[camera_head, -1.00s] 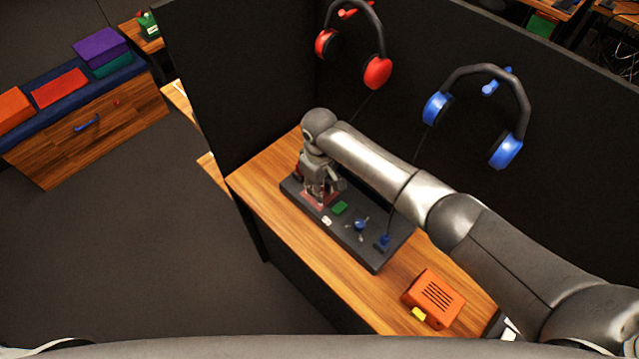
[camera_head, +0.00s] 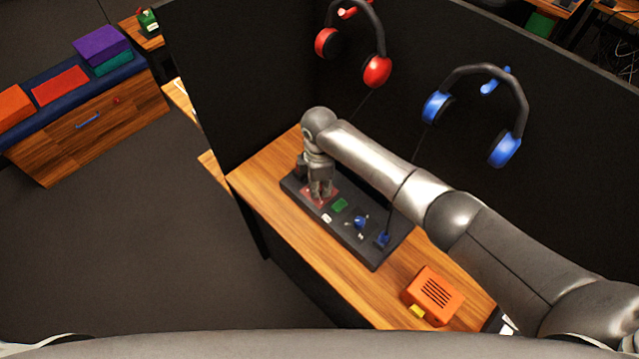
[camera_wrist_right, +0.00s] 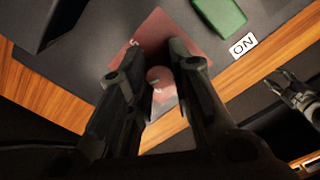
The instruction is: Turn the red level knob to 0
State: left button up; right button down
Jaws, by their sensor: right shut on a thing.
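The dark panel (camera_head: 372,254) lies on the wooden desk against the partition. My right gripper (camera_head: 319,194) points down over the reddish plate at the panel's far left end. In the right wrist view, my right gripper (camera_wrist_right: 163,95) has its two fingers on either side of the small round red knob (camera_wrist_right: 160,77) and is shut on it. The reddish plate (camera_wrist_right: 151,36) shows around the knob, with a small white mark near its edge. The knob's pointer and most of the scale are hidden by the fingers. My left gripper is not in the head view.
On the panel are a green block (camera_head: 340,205), an ON label (camera_wrist_right: 243,46), a blue knob (camera_head: 360,222) and a blue plug (camera_head: 383,240). An orange box (camera_head: 434,293) sits on the desk. Red headphones (camera_head: 377,70) and blue headphones (camera_head: 505,150) hang on the partition.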

jog(key=n, duration=0.5)
jog(key=shift+n+b, duration=0.3)
jog(key=shift+b, duration=0.05)
jog(key=n+b, duration=0.1)
jog(key=n, duration=0.4)
jog(key=shift+n, duration=0.4)
jog(key=shift+r, duration=0.1)
jog(key=c, duration=1.3)
grip_release()
jog(key=shift+o, duration=0.2)
jog(key=shift+r, duration=0.15)
notch_tip(320, 180, up, 12)
jog(key=shift+f, duration=0.2)
jog(key=shift+a, duration=0.1)
